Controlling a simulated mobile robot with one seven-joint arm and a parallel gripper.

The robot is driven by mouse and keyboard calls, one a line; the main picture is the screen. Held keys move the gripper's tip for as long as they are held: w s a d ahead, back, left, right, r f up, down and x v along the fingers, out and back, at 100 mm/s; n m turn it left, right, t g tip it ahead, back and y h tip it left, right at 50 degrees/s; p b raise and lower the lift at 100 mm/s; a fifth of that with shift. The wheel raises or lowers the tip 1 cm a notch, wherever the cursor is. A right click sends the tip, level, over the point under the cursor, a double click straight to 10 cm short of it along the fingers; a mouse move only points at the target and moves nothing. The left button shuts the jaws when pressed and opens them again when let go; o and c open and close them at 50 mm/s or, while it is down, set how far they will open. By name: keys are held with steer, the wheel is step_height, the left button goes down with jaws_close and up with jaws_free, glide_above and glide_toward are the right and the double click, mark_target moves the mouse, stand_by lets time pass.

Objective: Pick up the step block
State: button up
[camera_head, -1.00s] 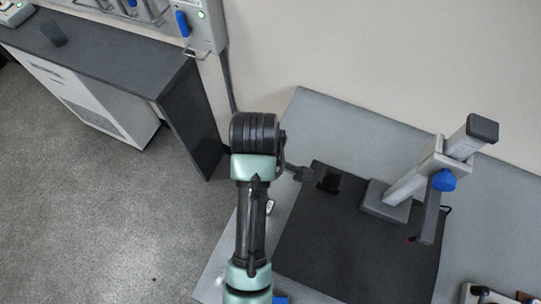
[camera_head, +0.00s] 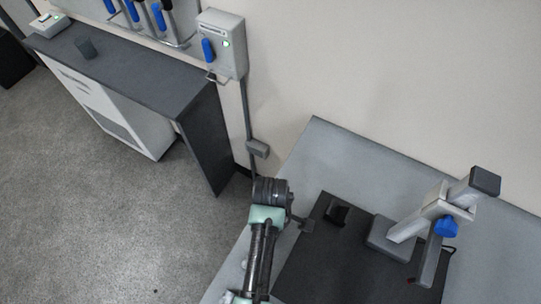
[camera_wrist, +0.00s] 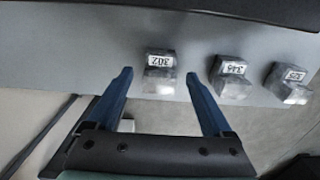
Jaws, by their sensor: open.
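In the wrist view, several small pale metallic blocks stand in a row on a grey table top near its edge. Their labels read roughly 302 on the left block (camera_wrist: 160,74), 346 on the middle block (camera_wrist: 230,78) and perhaps 325 on the right block (camera_wrist: 289,83). They look stepped; I cannot tell which one is the step block. My gripper (camera_wrist: 158,76) is open, with two blue fingers. The left block appears between and slightly beyond the fingertips, with nothing held. In the head view my arm hides most of the blocks' area.
A dark mat (camera_head: 320,270) covers much of the grey table (camera_head: 365,150). On it are a grey measuring stand (camera_head: 405,230) with a blue knob and a small dark block (camera_head: 338,213). A dark-topped bench (camera_head: 130,70) stands left, with open floor before it.

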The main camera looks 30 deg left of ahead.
steer(key=shift+f, duration=1.1)
jaws_close()
